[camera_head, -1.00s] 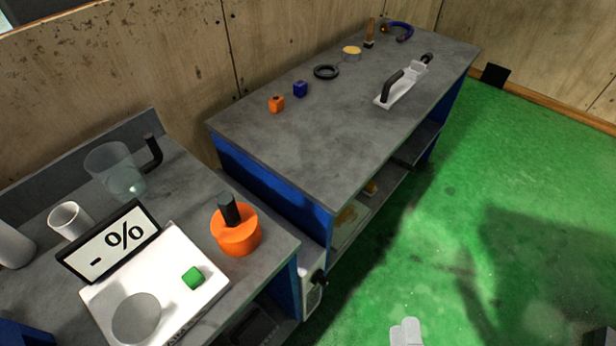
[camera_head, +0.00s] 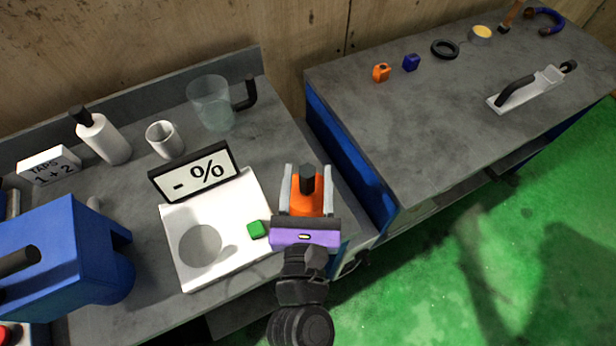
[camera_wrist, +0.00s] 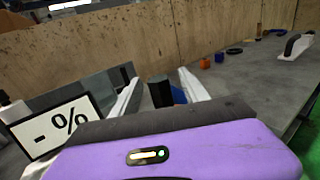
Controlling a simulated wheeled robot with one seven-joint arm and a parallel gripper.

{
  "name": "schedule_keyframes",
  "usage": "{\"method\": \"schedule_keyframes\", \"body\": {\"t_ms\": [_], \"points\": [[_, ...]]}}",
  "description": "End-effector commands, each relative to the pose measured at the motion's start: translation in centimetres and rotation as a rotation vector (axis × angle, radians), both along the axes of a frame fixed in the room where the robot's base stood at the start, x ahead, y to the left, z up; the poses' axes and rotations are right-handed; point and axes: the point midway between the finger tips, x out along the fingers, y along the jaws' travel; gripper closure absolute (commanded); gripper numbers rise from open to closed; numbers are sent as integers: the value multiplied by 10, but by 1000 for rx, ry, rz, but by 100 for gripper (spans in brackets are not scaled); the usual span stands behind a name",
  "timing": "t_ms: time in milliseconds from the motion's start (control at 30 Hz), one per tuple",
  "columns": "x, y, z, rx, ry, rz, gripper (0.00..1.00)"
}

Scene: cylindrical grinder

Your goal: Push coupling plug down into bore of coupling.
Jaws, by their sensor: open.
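The coupling is most likely the orange round body (camera_head: 307,203) on the near bench, right of the scale. A dark upright peg, most likely the coupling plug (camera_head: 307,178), sticks up from its top. My gripper (camera_head: 307,172), with a purple body and pale fingers, is open in the head view, one finger on each side of the peg and orange body as seen from there. The wrist view shows the dark peg (camera_wrist: 160,92) between the spread fingers. I cannot tell whether the fingers touch it. The bore is hidden, and the orange body is partly covered by my gripper.
A white scale (camera_head: 185,262) with a "- %" sign (camera_head: 195,172) and a green cube (camera_head: 257,229) is left of my gripper. A clear jug (camera_head: 211,103) stands behind. A blue machine (camera_head: 65,260) is far left. A second bench (camera_head: 400,130) holds small parts.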

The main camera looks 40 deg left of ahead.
Motion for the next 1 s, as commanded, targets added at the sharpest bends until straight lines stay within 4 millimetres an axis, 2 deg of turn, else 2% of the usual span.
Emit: {"method": "schedule_keyframes", "body": {"t_ms": [300,600,633,900,1000], "points": [[32,28,-2,-1,-2,-1,47],[36,31,-3,-2,-2,0,47],[36,31,-3,-2,-2,0,49],[36,31,-3,-2,-2,-1,100],[36,31,-2,-2,-3,-1,100]]}}
